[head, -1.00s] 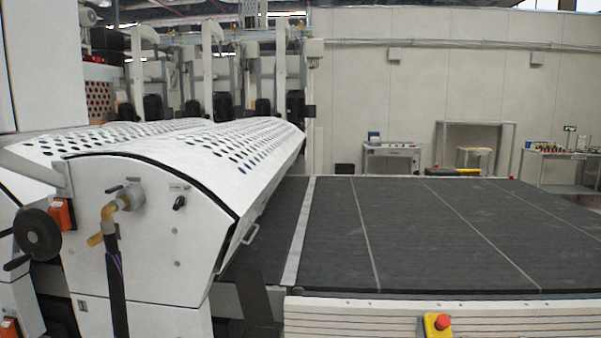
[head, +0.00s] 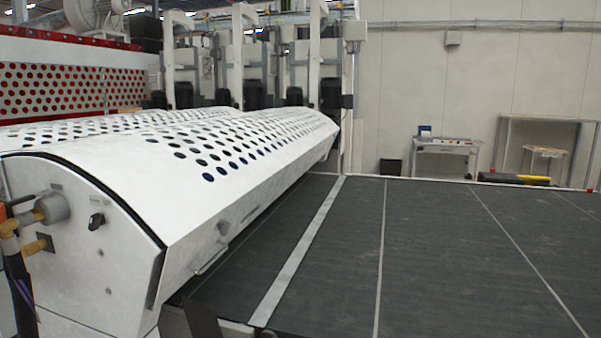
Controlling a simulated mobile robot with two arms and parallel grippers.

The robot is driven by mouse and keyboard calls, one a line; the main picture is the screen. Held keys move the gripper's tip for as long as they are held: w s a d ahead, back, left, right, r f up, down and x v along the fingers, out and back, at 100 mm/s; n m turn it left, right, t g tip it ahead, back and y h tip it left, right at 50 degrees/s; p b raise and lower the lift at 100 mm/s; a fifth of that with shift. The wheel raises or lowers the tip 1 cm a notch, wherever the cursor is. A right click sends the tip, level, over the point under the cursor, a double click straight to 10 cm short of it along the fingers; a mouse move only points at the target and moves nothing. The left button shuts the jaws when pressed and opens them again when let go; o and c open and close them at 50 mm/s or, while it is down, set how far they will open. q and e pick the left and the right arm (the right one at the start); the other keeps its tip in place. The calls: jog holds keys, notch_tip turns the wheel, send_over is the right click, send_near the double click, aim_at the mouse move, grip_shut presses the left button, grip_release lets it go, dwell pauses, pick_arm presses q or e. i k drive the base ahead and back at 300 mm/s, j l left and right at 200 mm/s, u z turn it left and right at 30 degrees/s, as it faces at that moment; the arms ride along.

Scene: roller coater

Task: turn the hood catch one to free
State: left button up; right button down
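The white hood (head: 185,180) of the coater, with rows of dark round holes, fills the left and middle of the head view and looks closed. On its near end panel (head: 75,265) is a small black turn knob (head: 97,221), which may be hood catch one. Its pointer setting is too small to read. A grey round fitting with brass pipework (head: 52,208) is left of the knob. A thin handle (head: 212,262) runs along the hood's lower right edge. Neither of my grippers is in view.
A wide dark conveyor bed (head: 440,250) with pale seam lines lies right of the hood, bare on top. A dark post or hose stands at the left edge. A small bench (head: 445,150) and a frame table (head: 545,125) stand by the far wall.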

aim_at(224, 227)
jog(key=i+j, duration=0.15)
jog(key=i, duration=0.45)
jog(key=i+j+u, duration=0.1)
jog(key=i, duration=0.5)
jog(key=k+j+u, duration=0.1)
jog(key=u, duration=0.35)
jog(key=k, duration=0.1)
